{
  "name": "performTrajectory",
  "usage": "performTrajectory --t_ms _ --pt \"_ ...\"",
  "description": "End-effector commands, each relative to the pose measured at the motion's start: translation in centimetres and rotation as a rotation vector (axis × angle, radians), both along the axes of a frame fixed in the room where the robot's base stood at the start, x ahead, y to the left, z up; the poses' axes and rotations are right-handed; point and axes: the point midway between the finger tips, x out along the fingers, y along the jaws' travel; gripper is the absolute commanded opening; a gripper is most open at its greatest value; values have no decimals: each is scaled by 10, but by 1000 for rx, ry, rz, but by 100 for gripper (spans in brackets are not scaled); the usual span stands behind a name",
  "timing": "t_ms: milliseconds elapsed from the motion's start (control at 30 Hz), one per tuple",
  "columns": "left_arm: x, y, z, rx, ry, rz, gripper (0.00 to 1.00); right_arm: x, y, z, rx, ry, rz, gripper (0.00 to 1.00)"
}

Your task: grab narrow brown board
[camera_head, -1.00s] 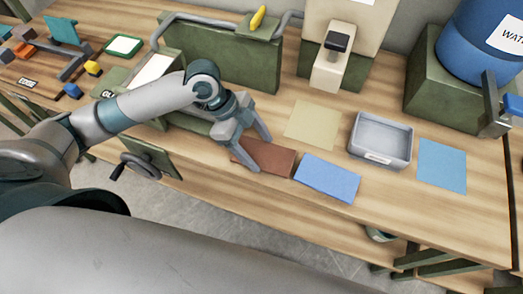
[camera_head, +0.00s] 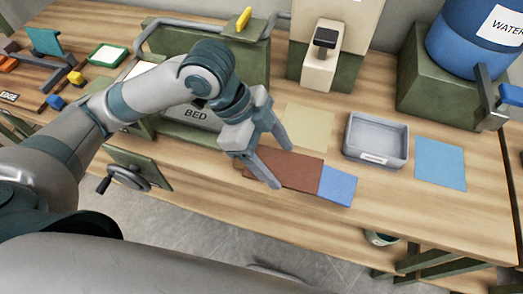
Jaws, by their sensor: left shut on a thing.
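A flat brown board (camera_head: 305,168) is above or at the front part of the bench, level with the fingers of my left gripper (camera_head: 282,167). The gripper is shut on the brown board, with one finger at its far edge and one at its near edge. The board's right end covers the left part of a blue board (camera_head: 339,185). I cannot tell whether the two boards touch. My right gripper is not in view.
A tan square (camera_head: 306,125), a grey tray (camera_head: 377,137) and a light blue square (camera_head: 441,164) lie on the bench (camera_head: 400,205). A green machine marked BED stands behind my left arm. A blue water barrel (camera_head: 470,40) stands at the back right.

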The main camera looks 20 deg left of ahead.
Motion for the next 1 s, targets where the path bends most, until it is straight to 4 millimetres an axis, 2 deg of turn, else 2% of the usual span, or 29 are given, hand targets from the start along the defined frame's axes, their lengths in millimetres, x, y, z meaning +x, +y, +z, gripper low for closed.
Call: performTrajectory --t_ms 100,267,833,1000 --pt "-7 -12 8 -1 -2 -3 44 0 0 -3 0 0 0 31" --pt "-12 -19 13 0 0 -1 44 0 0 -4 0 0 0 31" --pt "-13 -20 14 1 1 2 44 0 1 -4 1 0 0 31" --pt "-7 -16 12 1 1 48 44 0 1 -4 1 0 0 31"
